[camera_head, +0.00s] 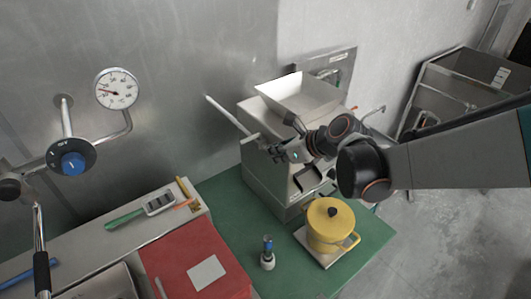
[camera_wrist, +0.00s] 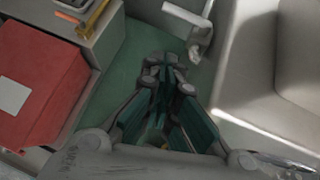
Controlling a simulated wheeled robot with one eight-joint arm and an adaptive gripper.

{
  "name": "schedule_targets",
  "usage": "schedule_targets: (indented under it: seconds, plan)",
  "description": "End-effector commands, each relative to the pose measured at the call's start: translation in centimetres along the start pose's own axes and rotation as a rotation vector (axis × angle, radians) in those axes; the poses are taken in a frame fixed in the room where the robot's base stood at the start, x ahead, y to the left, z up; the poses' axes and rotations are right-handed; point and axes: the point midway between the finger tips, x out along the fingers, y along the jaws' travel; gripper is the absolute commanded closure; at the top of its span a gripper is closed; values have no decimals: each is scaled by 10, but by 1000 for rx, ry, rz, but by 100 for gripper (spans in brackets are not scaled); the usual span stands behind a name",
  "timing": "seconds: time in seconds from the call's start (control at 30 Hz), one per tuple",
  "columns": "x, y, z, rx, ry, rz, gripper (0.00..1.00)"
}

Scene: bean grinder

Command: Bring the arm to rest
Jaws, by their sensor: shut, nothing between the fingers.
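My gripper (camera_wrist: 167,75) is shut with nothing between its fingers, pointing down over the green table in the wrist view. In the head view my gripper (camera_head: 275,153) is at the front of the grey bean grinder (camera_head: 262,177), beside its long lever (camera_head: 228,115). Whether it touches the grinder cannot be told. My arm reaches in from the right edge, above the yellow pot.
A yellow lidded pot (camera_head: 329,228) stands on a pale plate below my arm. A small bottle-like object (camera_head: 267,254) stands on the green table (camera_head: 224,199). A red box (camera_head: 190,262) and a grey shelf (camera_head: 90,241) are at left. A gauge (camera_head: 116,89) hangs on pipework.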

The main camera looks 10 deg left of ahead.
Motion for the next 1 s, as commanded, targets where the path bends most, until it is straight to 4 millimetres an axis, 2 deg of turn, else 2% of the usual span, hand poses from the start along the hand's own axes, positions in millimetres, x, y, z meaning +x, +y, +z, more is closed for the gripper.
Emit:
schedule_targets:
  seconds: [0.1, 0.23, 0.5, 0.63, 0.77, 1.0]
  plan:
    - [-21, 4, 1, 0, 0, -1, 100]
    - [-36, 6, 1, 0, 1, 0, 100]
    - [-47, 9, 0, -3, 0, 0, 100]
    - [-54, 7, -7, -64, 15, -17, 100]
    - [-74, 5, -29, -262, 67, -60, 100]
    - [-128, 5, -89, -794, 248, -122, 100]
